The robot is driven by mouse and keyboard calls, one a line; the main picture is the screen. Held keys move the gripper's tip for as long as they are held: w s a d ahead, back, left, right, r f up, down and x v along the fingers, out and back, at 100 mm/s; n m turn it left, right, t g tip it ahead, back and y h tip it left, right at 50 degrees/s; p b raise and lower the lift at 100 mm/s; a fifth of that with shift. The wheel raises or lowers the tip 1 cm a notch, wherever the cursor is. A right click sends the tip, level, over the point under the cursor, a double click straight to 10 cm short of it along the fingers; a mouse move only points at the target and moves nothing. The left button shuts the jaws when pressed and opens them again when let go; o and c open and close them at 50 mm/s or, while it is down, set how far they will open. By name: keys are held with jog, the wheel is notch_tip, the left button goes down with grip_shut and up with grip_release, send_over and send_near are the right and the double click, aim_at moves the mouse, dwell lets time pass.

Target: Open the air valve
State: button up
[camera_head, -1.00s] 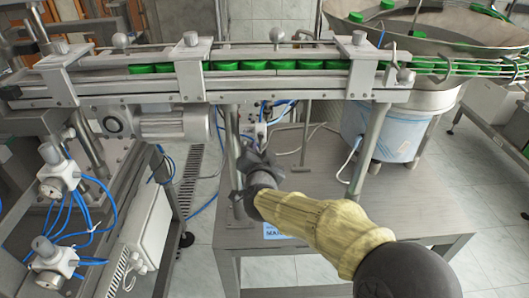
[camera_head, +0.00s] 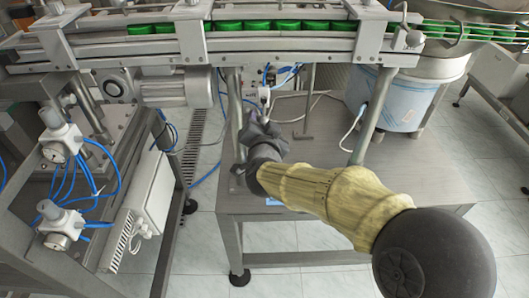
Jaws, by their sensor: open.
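My gripper (camera_head: 262,112) is at the end of my arm, below the conveyor and above the metal table. It points away from me, toward a small white unit (camera_head: 284,76) with blue tubes under the conveyor. This unit looks like the air valve assembly, but its handle is too small and partly covered to tell its position. The gripper's fingers appear just in front of and below the unit; I cannot tell whether they touch it. The gripper is open and I see nothing held in it.
The conveyor (camera_head: 100,59) with several green caps (camera_head: 229,26) runs above the gripper. Two white regulators (camera_head: 62,143) with blue hoses stand far left. The metal table (camera_head: 420,180) is mostly clear.

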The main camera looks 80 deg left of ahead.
jog(key=d+r+b, duration=0.1)
jog(key=d+r, duration=0.1)
jog(key=d, duration=1.1)
jog(key=shift+s+d+r+b, duration=0.3)
jog(key=shift+s+d+r, duration=0.05)
jog(key=shift+d, duration=0.05)
